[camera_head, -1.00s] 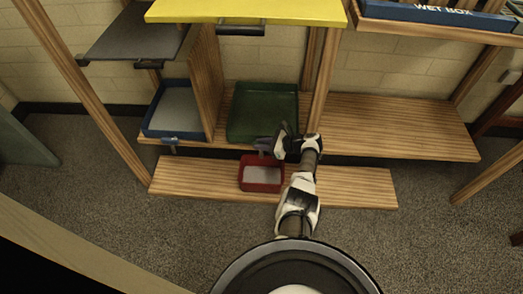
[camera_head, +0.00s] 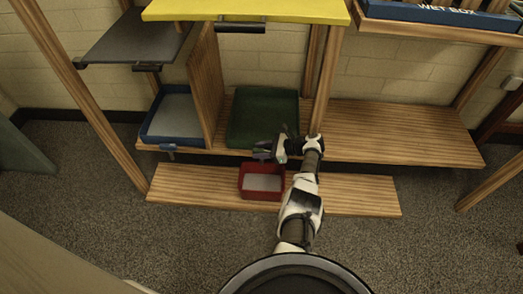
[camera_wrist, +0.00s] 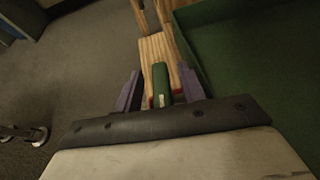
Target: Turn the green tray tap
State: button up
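The green tray (camera_head: 262,118) sits on the wooden shelf, left of the upright post. Its green wall also shows at the right of the wrist view (camera_wrist: 245,50). The green tap (camera_wrist: 161,82) stands in the wrist view between the two purple fingers. My gripper (camera_wrist: 160,90) is open, one finger on each side of the tap, with gaps visible on both sides. In the head view my gripper (camera_head: 263,151) is at the tray's front edge, hiding most of the tap there.
A red tray (camera_head: 261,193) lies on the low board (camera_head: 345,193) just below my gripper. A blue tray (camera_head: 148,137) with its own tap (camera_head: 169,153) is left of a wooden divider (camera_head: 208,85). The shelf to the right (camera_head: 400,130) is bare.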

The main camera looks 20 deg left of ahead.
aim_at(261, 150)
notch_tip(261, 150, up, 20)
jog(key=p, duration=0.8)
